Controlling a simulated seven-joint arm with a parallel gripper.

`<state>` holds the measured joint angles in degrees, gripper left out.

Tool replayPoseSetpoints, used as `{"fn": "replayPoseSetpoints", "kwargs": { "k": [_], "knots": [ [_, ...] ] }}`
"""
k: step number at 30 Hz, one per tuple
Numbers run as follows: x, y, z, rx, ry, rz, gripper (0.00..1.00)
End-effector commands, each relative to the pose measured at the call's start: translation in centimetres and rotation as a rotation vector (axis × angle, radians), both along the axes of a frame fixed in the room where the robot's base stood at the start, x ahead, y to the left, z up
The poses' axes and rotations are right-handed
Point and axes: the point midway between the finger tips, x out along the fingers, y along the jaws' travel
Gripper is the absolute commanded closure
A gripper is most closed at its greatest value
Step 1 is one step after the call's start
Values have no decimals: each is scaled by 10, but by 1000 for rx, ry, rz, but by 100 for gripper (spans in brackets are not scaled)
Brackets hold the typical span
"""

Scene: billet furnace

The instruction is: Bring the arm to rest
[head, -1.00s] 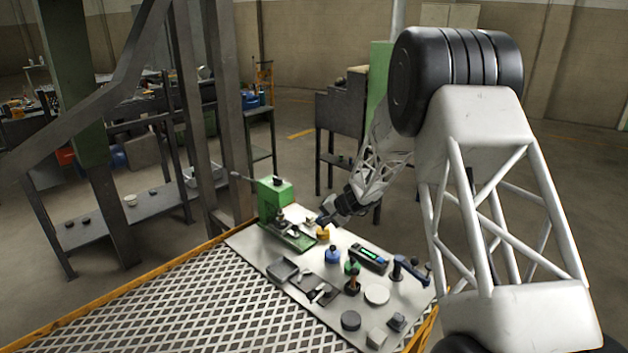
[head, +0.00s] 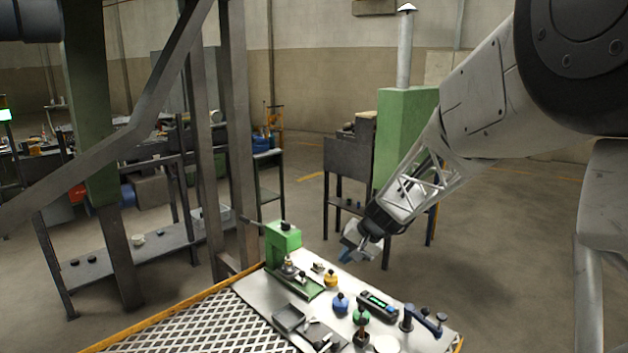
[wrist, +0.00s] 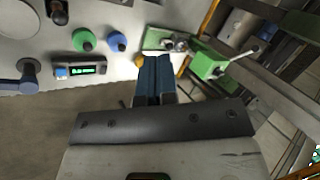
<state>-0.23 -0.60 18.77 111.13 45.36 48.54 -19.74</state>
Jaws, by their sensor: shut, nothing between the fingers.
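My gripper (head: 350,254) hangs in the air above the back edge of the white work board (head: 252,292), to the right of the green press (head: 284,240). In the wrist view my gripper's blue fingers (wrist: 154,72) are together with nothing between them, over the board's edge. The fingers partly cover a yellow-knobbed piece (wrist: 139,61) in that view. My arm reaches in from the right in the head view and is bent downward.
On the board stand a yellow-knobbed piece (head: 330,278), a blue one (head: 340,303), a green one (head: 361,315), a black device with a lit display (head: 378,305) and a dark tray (head: 288,318). Steel posts (head: 238,130) rise at the left. Open floor lies behind the board.

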Motion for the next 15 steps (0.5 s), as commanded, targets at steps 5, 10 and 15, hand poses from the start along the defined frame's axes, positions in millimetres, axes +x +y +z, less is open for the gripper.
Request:
{"fn": "replayPoseSetpoints", "kwargs": {
  "k": [5,10,15],
  "knots": [
    [-46,-9,26,-58,-6,26,100],
    [-90,-18,45,-117,-12,47,100],
    [-133,-28,60,-177,-18,64,100]
  ]
}}
